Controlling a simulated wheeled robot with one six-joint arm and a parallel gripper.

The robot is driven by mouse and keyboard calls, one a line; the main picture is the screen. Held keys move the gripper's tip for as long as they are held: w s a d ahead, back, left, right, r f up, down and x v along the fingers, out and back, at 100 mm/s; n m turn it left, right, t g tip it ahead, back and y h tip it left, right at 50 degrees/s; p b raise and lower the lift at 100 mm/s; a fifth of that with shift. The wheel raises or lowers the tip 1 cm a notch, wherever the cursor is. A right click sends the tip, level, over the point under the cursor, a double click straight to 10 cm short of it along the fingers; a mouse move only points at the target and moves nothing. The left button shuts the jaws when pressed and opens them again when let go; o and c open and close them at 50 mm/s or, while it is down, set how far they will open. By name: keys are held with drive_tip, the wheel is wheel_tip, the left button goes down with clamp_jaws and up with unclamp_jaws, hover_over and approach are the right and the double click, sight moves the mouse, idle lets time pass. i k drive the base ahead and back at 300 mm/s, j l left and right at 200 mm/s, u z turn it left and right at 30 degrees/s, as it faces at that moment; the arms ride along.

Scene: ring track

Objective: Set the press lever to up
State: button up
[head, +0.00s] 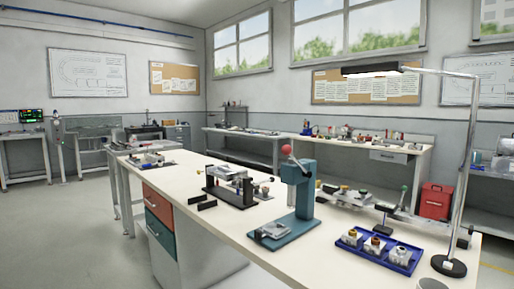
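The press (298,196) is a teal stand on the long worktable, right of the picture's middle. It has an upright column on a flat base plate. A red ball knob (286,149) sits at the upper left of the column head, on what looks like the end of the press lever. The lever's arm is short and small here, so its exact angle is hard to tell. A grey block-like part (273,230) lies on the press base. My gripper is not in view.
A blue tray (347,252) with several small parts stands right of the press. A lamp (449,265) stands at the right end. A dark fixture (231,187) is left of the press. The tabletop's near-left area (185,186) is mostly clear.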

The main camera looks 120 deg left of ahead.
sight(286, 149)
drive_tip(key=u, duration=3.6)
